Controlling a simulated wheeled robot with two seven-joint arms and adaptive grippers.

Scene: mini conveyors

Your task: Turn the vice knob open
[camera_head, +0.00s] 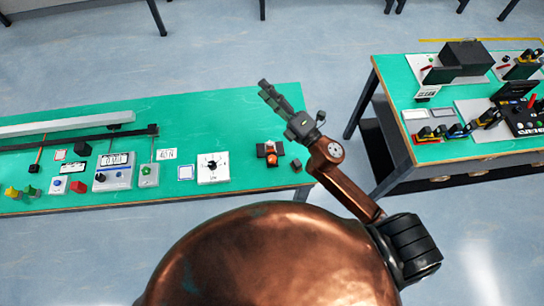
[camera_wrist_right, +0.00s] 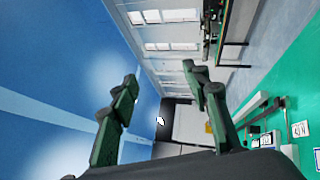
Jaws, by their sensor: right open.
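A small dark device with an orange part (camera_head: 271,154), possibly the vice, sits near the right end of the left green table; its knob is too small to make out. My right gripper (camera_head: 268,90) is above the far right part of that table, behind the device in the picture and apart from it. In the right wrist view its two fingers (camera_wrist_right: 160,78) are spread with nothing between them. That view faces the room and shows no vice. My left gripper is not in view.
The left green table (camera_head: 225,115) also bears a white dial panel (camera_head: 213,168), a small dark block (camera_head: 296,165), a green-button box (camera_head: 148,175) and a meter box (camera_head: 114,172). A second green table (camera_head: 400,75) with several devices stands at right, across a floor gap.

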